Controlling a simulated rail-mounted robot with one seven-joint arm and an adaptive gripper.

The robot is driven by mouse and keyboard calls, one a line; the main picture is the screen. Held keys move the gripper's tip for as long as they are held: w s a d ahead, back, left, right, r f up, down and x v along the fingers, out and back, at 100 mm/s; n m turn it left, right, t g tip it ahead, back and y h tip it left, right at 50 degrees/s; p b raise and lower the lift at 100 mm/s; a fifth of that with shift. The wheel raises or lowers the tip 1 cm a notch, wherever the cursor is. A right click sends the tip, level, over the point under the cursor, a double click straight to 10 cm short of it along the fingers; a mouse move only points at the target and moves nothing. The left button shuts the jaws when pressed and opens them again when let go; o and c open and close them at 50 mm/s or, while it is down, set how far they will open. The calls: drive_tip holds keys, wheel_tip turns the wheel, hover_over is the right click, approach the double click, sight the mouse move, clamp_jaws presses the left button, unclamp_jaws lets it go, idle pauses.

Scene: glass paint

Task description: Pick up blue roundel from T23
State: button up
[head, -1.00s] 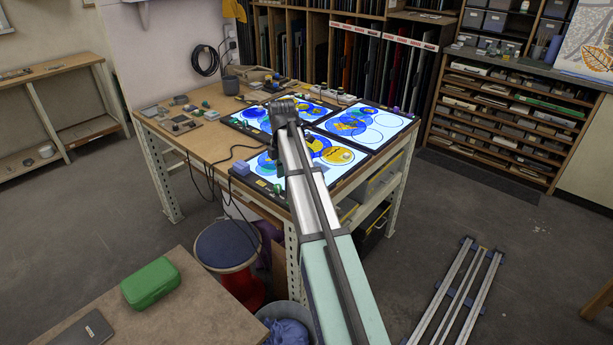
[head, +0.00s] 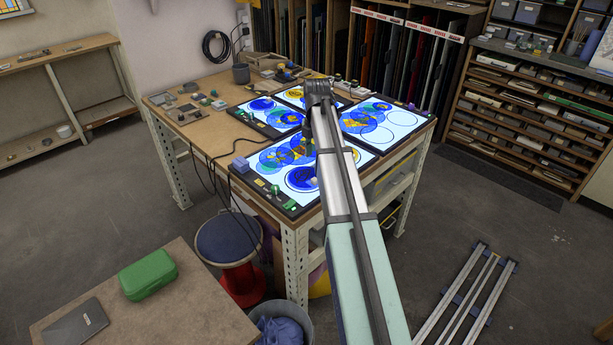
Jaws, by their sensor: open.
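Several lit panels on the wooden worktable (head: 205,135) carry blue and amber round pieces among drawn circles. A dark blue roundel (head: 299,179) lies on the front panel (head: 340,163). More blue roundels lie on the left panel (head: 243,119) and the right panel (head: 408,119). No T23 label is readable, so I cannot tell which roundel it marks. My gripper (head: 307,148) hangs low over the front panel, at the far end of my arm. It is open, small and dark, with its fingertips hard to make out. My arm hides part of the panels.
Small tools and boxes line the table's back and left edges. A purple block (head: 240,165) sits at the front panel's left corner. A round stool (head: 228,240) and a bucket (head: 283,325) stand before the table. Metal rails (head: 465,300) lie on the floor at right.

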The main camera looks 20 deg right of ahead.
drive_tip(key=p, duration=0.1)
hover_over(315, 179)
wheel_tip(315, 179, down, 5)
drive_tip(key=shift+f+p, duration=1.3)
drive_tip(key=shift+f, duration=1.35)
clamp_jaws()
